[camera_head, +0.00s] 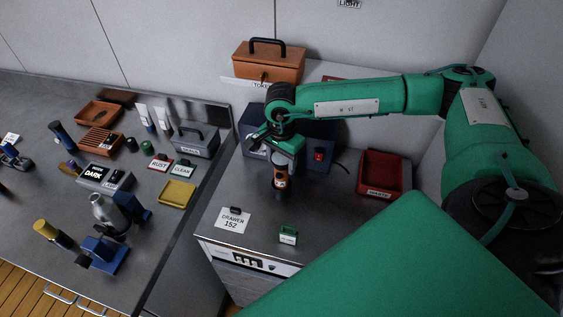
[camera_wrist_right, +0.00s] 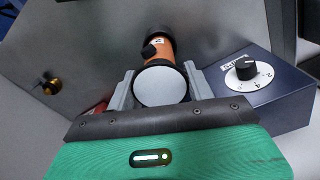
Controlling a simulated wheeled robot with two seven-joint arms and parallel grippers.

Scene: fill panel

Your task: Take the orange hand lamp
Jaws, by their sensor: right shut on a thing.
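The orange hand lamp (camera_head: 281,182) is at the middle of the right-hand bench in the head view, upright below my right gripper (camera_head: 283,166). It has an orange body and a dark lower end. In the right wrist view, the lamp (camera_wrist_right: 158,50) shows a pale round face towards the camera, a black switch and a small label. My right gripper (camera_wrist_right: 160,88) is shut on it, with one grey finger on either side. I cannot tell whether the lamp's lower end touches the bench. My left gripper is not in view.
A blue box with a dial (camera_wrist_right: 260,95) stands close beside the lamp. A red bin (camera_head: 385,172) is to the right, and an orange toolbox (camera_head: 268,62) is on the shelf behind. A drawer card (camera_head: 232,220) and small green block (camera_head: 288,235) lie in front.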

